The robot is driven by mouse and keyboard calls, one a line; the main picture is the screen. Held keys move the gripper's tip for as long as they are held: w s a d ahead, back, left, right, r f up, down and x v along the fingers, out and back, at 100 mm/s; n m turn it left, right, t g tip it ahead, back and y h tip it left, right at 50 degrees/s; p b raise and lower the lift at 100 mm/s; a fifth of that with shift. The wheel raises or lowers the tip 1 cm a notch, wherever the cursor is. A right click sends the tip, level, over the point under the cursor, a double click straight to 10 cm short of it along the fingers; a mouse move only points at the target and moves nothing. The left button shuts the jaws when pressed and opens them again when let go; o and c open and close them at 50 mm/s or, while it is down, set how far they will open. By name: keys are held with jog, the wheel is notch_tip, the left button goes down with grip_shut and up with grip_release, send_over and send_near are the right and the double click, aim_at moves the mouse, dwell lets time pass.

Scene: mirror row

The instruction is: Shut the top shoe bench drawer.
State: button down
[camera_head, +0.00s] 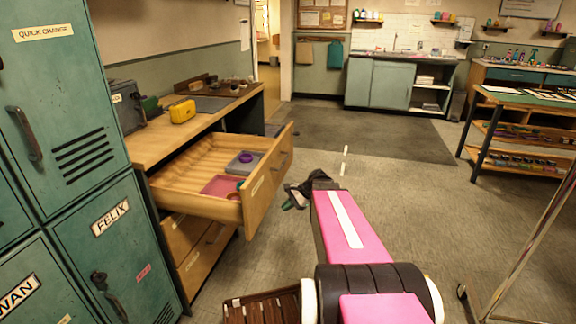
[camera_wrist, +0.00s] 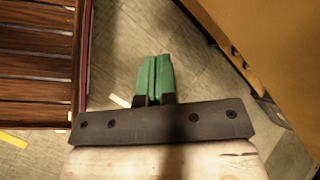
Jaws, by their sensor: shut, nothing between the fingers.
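The top shoe bench drawer (camera_head: 255,188) is pulled well out from the wooden bench (camera_head: 150,147) in the head view. Its front faces right, and a red-pink item and a grey tray with a purple thing lie inside. My gripper (camera_head: 290,203) is to the right of the drawer front and lower, partly hidden behind my pink arm. In the wrist view my gripper (camera_wrist: 155,62) shows green fingers shut together with nothing between them. A wooden front (camera_wrist: 262,45), probably of the bench, is at the upper right there, apart from the fingers.
Lower drawers (camera_head: 200,250) sit under the open one. A dark slatted crate (camera_head: 262,308) stands on the floor, probably the slatted thing at left in the wrist view (camera_wrist: 35,65). Teal lockers (camera_head: 75,95) stand at left. The floor (camera_head: 375,145) beyond is clear.

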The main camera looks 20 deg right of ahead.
jog(key=w+d+r+m+t+y, duration=0.35)
jog(key=d+r+m, duration=0.25)
jog(key=d, duration=0.2)
jog(key=w+d+r+m+t+y, duration=0.3)
jog(key=w+d+r+m+t, duration=0.15)
jog(key=d, duration=0.45)
jog(key=w+a+g, duration=0.1)
jog(key=w+a, duration=0.6)
jog(key=a, duration=0.5)
jog(key=shift+a+r, duration=0.2)
jog(key=shift+r, duration=0.1)
jog(key=shift+a+m, duration=0.15)
jog(key=shift+m, duration=0.1)
